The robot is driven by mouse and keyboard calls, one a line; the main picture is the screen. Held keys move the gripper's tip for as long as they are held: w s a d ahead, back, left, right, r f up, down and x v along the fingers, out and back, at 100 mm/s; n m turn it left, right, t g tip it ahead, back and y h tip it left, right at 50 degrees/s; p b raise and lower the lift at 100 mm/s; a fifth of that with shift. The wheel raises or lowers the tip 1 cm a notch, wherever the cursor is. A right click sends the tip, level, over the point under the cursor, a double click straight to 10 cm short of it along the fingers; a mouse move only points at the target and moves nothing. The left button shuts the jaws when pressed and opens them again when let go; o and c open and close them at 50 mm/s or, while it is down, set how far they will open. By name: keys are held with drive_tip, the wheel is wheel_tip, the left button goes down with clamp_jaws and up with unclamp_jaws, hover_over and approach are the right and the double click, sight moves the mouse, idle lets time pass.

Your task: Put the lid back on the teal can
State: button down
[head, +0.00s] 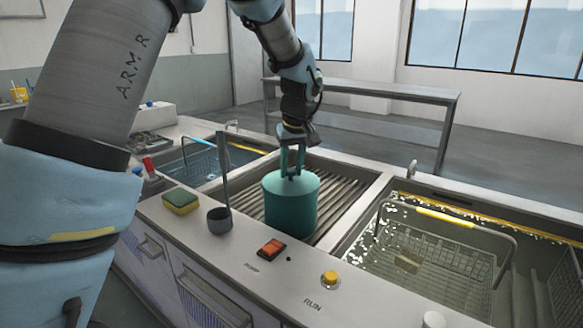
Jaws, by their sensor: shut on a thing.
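The teal can (290,210) stands upright on the ribbed drainboard in the middle of the counter. A teal lid (307,182) shows at the can's top and looks level. Its edge blends with the can wall, so I cannot tell whether it is fully seated or slightly above the rim. My gripper (292,173) points straight down over the middle of the can, with its teal fingers shut on the lid. The part of the lid between the fingertips is hidden by them.
A grey ladle-like cup (219,219) with a tall handle and a sponge (181,201) stand left of the can. An orange switch (271,248) and a yellow button (330,279) sit in front. A wire basket (430,255) lies in the right tank. Ribbed drainboard (345,190) is free around the can.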

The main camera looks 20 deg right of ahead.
idle(0.4)
drive_tip(key=shift+c, duration=2.3)
unclamp_jaws()
drive_tip(key=shift+o, duration=0.3)
drive_tip(key=o, duration=0.4)
drive_tip(key=shift+r+p, duration=2.45)
drive_tip(key=shift+r, duration=1.05)
drive_tip(key=shift+c, duration=0.4)
